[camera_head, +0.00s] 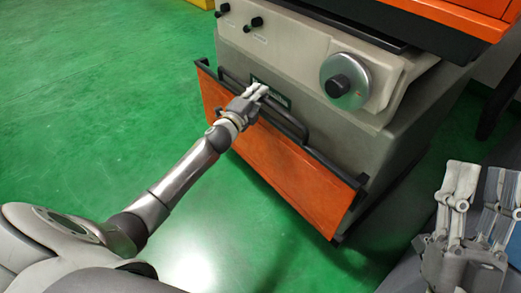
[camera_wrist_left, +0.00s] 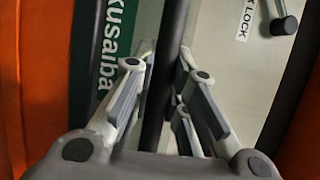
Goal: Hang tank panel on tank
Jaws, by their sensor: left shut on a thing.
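The tank panel (camera_head: 270,160) is an orange sheet with a dark top rail, dark ends and a dark bar handle. It stands tilted along the front of the beige tank (camera_head: 290,50). I cannot tell whether its rail touches the tank. My left gripper (camera_head: 257,92) is shut on the panel's handle near its middle. My right gripper (camera_head: 478,195) is open and empty at the lower right, away from the panel.
The tank front carries a round silver dial (camera_head: 345,82) and small black knobs (camera_head: 256,22). A dark and orange machine part (camera_head: 440,20) overhangs at the top right. The green floor (camera_head: 90,110) is clear to the left. A green label (camera_wrist_left: 105,60) shows behind the bar.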

